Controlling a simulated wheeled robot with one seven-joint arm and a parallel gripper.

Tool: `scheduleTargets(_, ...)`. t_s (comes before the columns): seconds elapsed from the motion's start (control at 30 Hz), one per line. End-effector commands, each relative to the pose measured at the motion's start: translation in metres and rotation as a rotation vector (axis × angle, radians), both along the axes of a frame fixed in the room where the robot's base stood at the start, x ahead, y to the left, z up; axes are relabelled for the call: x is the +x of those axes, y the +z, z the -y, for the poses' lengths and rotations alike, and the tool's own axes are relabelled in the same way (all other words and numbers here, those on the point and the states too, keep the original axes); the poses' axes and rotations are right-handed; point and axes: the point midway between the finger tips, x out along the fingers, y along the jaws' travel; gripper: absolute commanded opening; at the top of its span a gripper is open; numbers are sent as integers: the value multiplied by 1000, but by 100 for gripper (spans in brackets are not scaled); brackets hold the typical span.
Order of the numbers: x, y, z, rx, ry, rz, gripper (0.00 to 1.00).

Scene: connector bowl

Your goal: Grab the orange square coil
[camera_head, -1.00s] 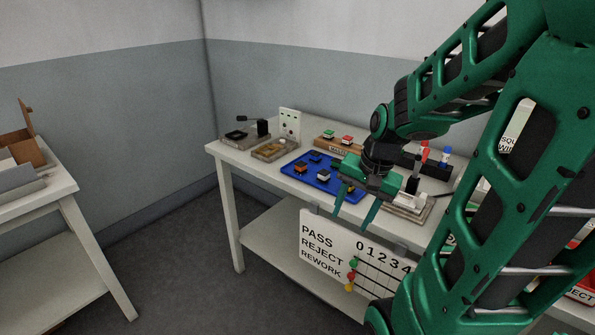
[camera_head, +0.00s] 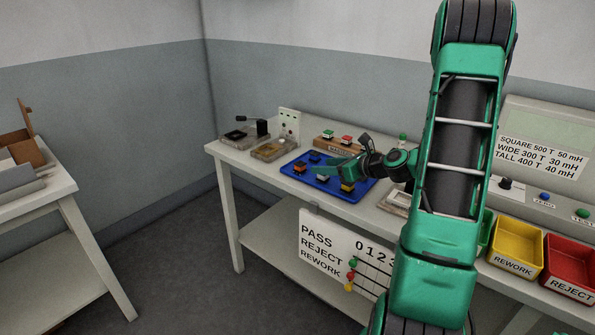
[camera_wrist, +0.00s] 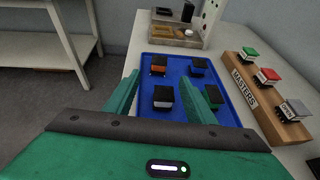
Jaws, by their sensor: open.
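The orange square coil (camera_head: 300,168) with a black top stands at the left of the blue tray (camera_head: 284,174). In the wrist view the orange coil (camera_wrist: 158,71) shows beyond the gap between the fingertips. My gripper (camera_wrist: 160,80) is open and empty, its fingers pointing toward the coil from over the tray. In the head view my gripper (camera_head: 330,168) reaches in from the right. Another black-topped coil (camera_wrist: 163,99) shows nearer, between the fingers in the wrist view. I cannot tell the height of the fingers above it.
A blue coil (camera_wrist: 198,67) stands right of the orange one; another coil (camera_wrist: 212,101) is partly hidden by the right finger. A wooden masters block (camera_wrist: 264,92) lies right of the tray. Fixtures (camera_head: 268,150) stand behind. Yellow (camera_head: 516,247) and red (camera_head: 570,262) bins are at right.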

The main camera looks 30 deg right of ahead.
Motion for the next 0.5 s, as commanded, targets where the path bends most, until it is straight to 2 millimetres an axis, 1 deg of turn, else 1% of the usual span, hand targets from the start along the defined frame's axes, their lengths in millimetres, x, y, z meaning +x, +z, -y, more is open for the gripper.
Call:
scheduleTargets(0.3, 39, -16, -12, 0, 7, 0, 50)
scheduleTargets(0.5, 50, -20, -15, -2, 5, 0, 50)
